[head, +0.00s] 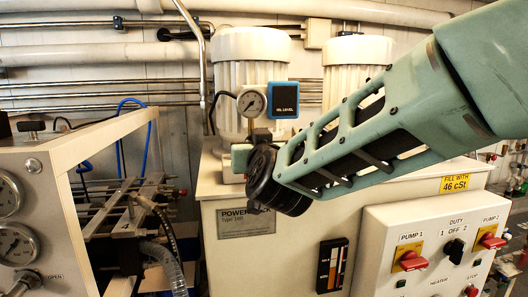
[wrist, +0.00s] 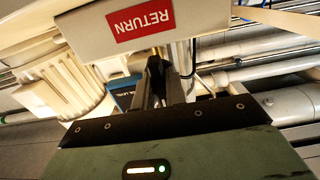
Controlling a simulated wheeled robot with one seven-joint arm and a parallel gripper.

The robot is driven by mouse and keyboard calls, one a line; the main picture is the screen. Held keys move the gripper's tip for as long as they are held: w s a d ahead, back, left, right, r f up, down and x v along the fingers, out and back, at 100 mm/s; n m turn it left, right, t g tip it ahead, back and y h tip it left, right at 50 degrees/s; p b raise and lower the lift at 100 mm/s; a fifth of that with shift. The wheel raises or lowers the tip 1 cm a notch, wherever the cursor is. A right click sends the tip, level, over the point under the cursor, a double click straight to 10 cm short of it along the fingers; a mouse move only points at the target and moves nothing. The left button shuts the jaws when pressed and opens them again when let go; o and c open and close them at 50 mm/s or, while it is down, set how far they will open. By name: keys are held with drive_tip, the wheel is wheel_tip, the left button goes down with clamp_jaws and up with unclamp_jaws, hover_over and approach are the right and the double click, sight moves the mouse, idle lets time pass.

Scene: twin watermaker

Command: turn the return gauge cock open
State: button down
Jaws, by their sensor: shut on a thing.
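The round return gauge (head: 251,103) stands on the cream power pack, and its dial faces the head camera. A beige plate (wrist: 85,35) with a red RETURN label (wrist: 145,23) shows at the top of the wrist view. My gripper (head: 265,170) is just below the gauge in the head view. In the wrist view my gripper (wrist: 160,75) has its dark fingers close together under the label, shut on the return gauge cock. The cock's handle is mostly hidden by the fingers, so its angle cannot be told.
A blue OIL LEVEL box (head: 283,100) sits right of the gauge. White motor housings (head: 250,50) rise behind. A switch panel (head: 430,245) is at lower right. A gauge cabinet (head: 40,210) and hoses (head: 165,260) are at left.

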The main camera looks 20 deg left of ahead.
idle(0.3)
drive_tip(key=c, duration=1.4)
unclamp_jaws()
drive_tip(key=shift+c, duration=0.2)
drive_tip(key=b+v, duration=0.5)
drive_tip(key=v, duration=1.2)
drive_tip(key=shift+s+b, duration=0.25)
drive_tip(key=shift+b, duration=0.05)
drive_tip(key=s+d+f+n+g+h, duration=0.1)
drive_tip(key=s+d+f+g, duration=0.3)
drive_tip(key=f, duration=0.4)
drive_tip(key=s+d+f+n+g+h, duration=0.1)
drive_tip(key=d+f+n+g, duration=0.1)
drive_tip(key=d+f+g, duration=0.45)
drive_tip(key=s+d+f+g+h, duration=0.2)
drive_tip(key=s+d+f, duration=0.3)
drive_tip(key=d, duration=0.3)
drive_tip(key=s+d+f+m+g+h, duration=0.1)
drive_tip(key=s+d+f+g+h, duration=0.1)
drive_tip(key=s+d+f+h, duration=0.3)
drive_tip(key=d+f, duration=0.1)
drive_tip(key=d, duration=0.2)
drive_tip(key=shift+s+d+f+g, duration=0.25)
drive_tip(key=shift+d+g, duration=0.05)
drive_tip(key=shift+g, duration=0.05)
